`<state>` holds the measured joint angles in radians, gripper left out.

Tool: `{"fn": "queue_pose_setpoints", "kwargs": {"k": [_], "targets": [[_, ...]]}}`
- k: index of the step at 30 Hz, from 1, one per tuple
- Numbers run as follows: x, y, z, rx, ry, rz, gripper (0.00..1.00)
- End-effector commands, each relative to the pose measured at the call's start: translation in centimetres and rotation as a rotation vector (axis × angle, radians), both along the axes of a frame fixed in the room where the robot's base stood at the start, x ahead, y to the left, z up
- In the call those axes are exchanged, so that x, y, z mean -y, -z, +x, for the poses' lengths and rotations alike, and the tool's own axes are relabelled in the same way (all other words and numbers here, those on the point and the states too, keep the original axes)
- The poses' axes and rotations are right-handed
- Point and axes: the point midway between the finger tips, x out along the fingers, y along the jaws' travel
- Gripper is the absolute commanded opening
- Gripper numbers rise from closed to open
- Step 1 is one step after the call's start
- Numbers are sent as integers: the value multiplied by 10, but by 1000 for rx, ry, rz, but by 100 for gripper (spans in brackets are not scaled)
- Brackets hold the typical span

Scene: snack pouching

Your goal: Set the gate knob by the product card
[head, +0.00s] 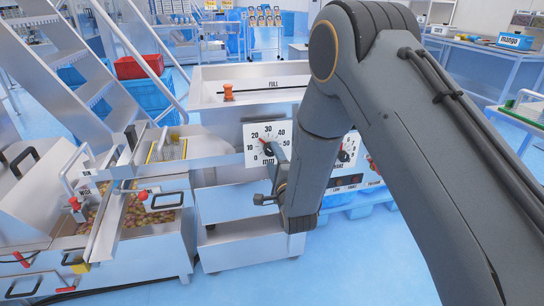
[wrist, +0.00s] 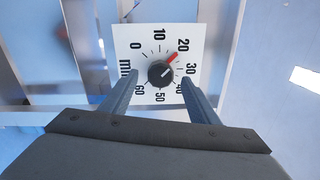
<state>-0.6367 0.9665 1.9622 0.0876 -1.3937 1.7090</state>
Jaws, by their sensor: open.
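The gate knob (wrist: 160,73) is a round black knob with a red pointer on a white dial plate (wrist: 122,38) marked 0 to 60 mm. In the wrist view the red pointer aims at about 20. The dial plate also shows upright on the machine's front in the head view (head: 251,160), partly behind my gripper. My gripper (wrist: 158,82) is open, with one finger on each side of the knob in the wrist view. I see a gap between each finger and the knob, and cannot tell the depth left. I make out no product card.
A second dial (head: 346,157) on the right is partly hidden by my arm. A hopper with an orange knob (head: 228,92) and a FULL mark stands above. A bin of product (head: 160,216) and red-knobbed levers are at left. A blue mango box (head: 515,41) lies at the far right.

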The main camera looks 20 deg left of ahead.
Motion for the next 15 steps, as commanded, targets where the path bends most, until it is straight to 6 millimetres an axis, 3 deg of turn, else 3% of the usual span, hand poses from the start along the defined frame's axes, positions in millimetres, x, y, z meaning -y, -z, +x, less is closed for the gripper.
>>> {"fn": "queue_pose_setpoints", "kwargs": {"k": [7, 15], "targets": [[20, 2, -34, -3, 0, -2, 55], [29, 2, -47, 0, 0, 0, 55]]}}
